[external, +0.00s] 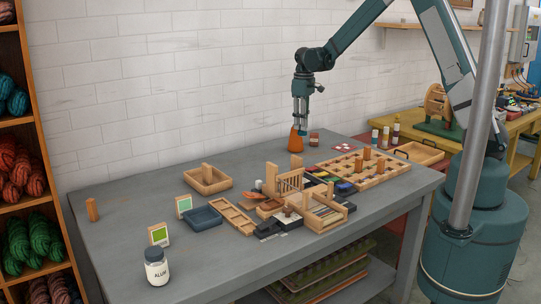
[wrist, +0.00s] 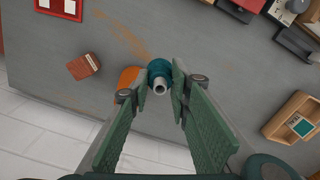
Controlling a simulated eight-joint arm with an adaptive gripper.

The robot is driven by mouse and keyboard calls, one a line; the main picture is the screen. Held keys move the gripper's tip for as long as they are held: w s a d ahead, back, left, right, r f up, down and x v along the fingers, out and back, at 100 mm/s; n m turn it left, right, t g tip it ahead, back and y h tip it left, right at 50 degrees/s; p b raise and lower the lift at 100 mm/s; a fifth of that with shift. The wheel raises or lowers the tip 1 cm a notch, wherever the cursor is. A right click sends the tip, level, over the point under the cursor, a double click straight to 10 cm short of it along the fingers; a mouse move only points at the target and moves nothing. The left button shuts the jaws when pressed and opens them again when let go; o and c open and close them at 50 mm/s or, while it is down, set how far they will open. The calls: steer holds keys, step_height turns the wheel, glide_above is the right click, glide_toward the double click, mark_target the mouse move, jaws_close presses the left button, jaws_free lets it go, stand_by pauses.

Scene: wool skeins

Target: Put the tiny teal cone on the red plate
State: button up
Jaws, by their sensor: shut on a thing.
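My gripper (external: 300,122) is over the back of the grey table, pointing down. In the wrist view my gripper (wrist: 160,86) is shut on the small teal cone (wrist: 158,68), whose pale end shows between the fingertips. The cone cannot be told apart from the fingers in the external view. A flat red-and-white square (external: 343,148), the only flat red piece I see, lies on the table to the right of my gripper; it also shows at the top left of the wrist view (wrist: 60,8). I cannot tell for sure that it is the red plate.
A wooden pegged tray (external: 362,168), a wooden box (external: 208,180) and a small loom (external: 305,200) stand nearer the front.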

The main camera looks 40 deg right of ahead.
steer(key=s+d+m, duration=0.1)
steer(key=d+m, duration=0.1)
steer(key=d, duration=1)
steer(key=s+d+m, duration=0.2)
steer(key=d, duration=1.1)
steer(key=shift+s+d, duration=0.2)
steer(key=shift+s, duration=0.05)
glide_above(344, 147)
step_height(344, 147, down, 6)
steer(key=shift+s, duration=0.15)
steer(key=shift+f, duration=0.15)
steer(key=shift+f+b, duration=0.35)
steer(key=shift+f, duration=1.45)
steer(key=shift+f, duration=0.15)
steer(key=o, duration=0.8)
steer(key=shift+o, duration=0.2)
